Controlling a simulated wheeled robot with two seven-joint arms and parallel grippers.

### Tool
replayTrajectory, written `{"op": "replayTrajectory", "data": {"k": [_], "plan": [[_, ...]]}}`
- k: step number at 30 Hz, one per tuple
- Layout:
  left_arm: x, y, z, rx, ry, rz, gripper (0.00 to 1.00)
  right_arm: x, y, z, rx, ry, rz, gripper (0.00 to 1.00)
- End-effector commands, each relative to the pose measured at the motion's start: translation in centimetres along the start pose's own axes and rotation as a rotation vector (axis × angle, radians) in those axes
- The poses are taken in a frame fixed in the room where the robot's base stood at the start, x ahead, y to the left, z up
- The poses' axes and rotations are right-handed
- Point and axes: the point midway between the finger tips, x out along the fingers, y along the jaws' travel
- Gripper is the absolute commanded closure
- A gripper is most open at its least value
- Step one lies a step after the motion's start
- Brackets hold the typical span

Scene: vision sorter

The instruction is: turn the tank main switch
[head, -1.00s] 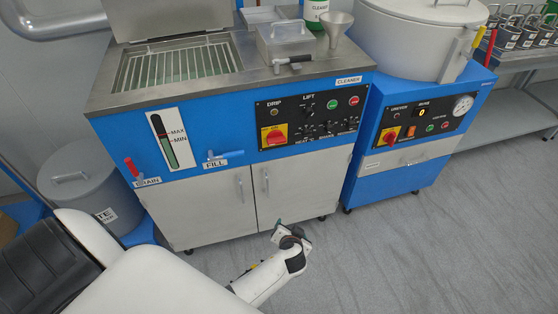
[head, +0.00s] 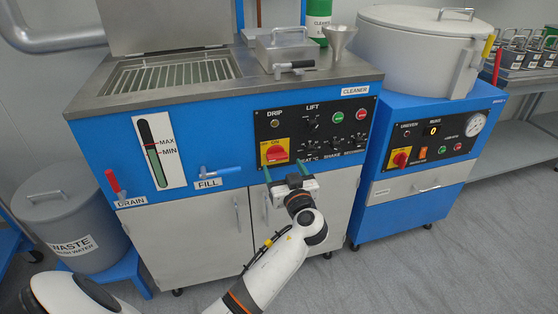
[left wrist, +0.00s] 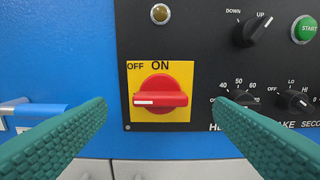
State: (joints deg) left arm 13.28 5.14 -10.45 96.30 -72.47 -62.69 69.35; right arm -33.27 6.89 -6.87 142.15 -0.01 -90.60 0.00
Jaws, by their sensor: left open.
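The tank main switch (head: 275,153) is a red rotary knob on a yellow plate at the left end of the cleaner tank's black panel. In the left wrist view the switch (left wrist: 160,93) is centred, its handle lying level with the white mark at the left, towards OFF. My left gripper (head: 283,173) is just in front of and slightly below the switch. Its green fingers are open and empty, one on each side of the switch in the left wrist view (left wrist: 160,135), apart from it. My right gripper is not seen.
The panel holds several black knobs and a green start button (left wrist: 306,29) right of the switch. The blue fill valve handle (head: 218,170) is to the left. The red drain handle (head: 114,182) is farther left. A second machine with its own red switch (head: 400,158) stands right.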

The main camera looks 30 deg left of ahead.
Motion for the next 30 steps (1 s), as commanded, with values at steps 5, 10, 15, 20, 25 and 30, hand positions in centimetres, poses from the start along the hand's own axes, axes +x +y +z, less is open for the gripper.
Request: {"op": "replayTrajectory", "data": {"k": [5, 10, 15, 20, 25, 30], "plan": [[3.2, 0.0, 0.0, 0.003, -0.002, 0.001, 0.24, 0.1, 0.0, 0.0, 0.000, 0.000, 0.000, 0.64], [4.7, 0.0, -0.1, 0.002, 0.000, -0.001, 0.24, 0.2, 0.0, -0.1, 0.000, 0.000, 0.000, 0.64], [5.1, 0.0, -0.1, 0.002, 0.001, -0.001, 0.24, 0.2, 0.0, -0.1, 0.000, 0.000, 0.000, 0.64], [5.1, 0.0, -0.1, 0.002, 0.001, -0.001, 0.24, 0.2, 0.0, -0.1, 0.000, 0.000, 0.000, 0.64], [5.1, 0.0, -0.1, 0.002, 0.001, -0.002, 0.48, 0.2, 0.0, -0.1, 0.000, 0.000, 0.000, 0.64], [5.1, 0.0, -0.1, 0.002, 0.001, -0.002, 0.68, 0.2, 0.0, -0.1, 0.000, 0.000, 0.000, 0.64]]}}
